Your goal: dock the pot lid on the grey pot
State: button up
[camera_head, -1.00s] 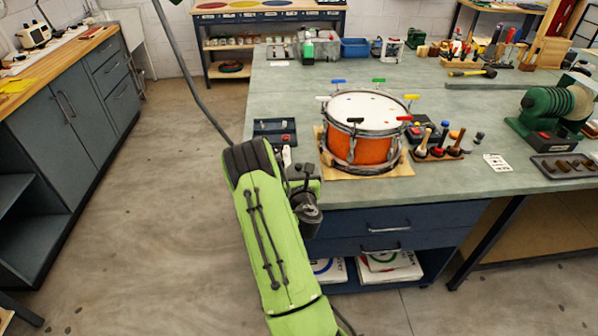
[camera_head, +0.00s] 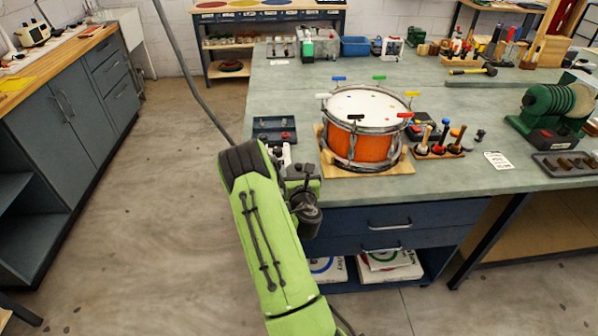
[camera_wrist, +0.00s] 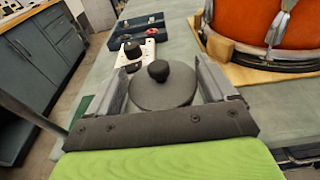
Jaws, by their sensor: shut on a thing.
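The pot lid (camera_wrist: 172,92), a round grey disc with a dark knob (camera_wrist: 158,70), sits between the two fingers of my gripper (camera_wrist: 160,78) in the wrist view. My gripper is shut on the lid, with one finger at its left side and one at its right.
An orange drum (camera_head: 358,147) stands on a wooden board right of my arm. A white plate with a black knob (camera_wrist: 133,51) and a dark blue tray (camera_wrist: 137,32) lie beyond the lid. A wooden holder with mallets (camera_head: 438,152) is farther right. Open floor lies left.

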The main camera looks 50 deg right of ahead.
jog(key=shift+f+b, duration=0.6)
jog(key=shift+f, duration=0.15)
jog(key=o, duration=0.7)
jog(key=shift+o, duration=0.2)
jog(key=shift+a, duration=0.1)
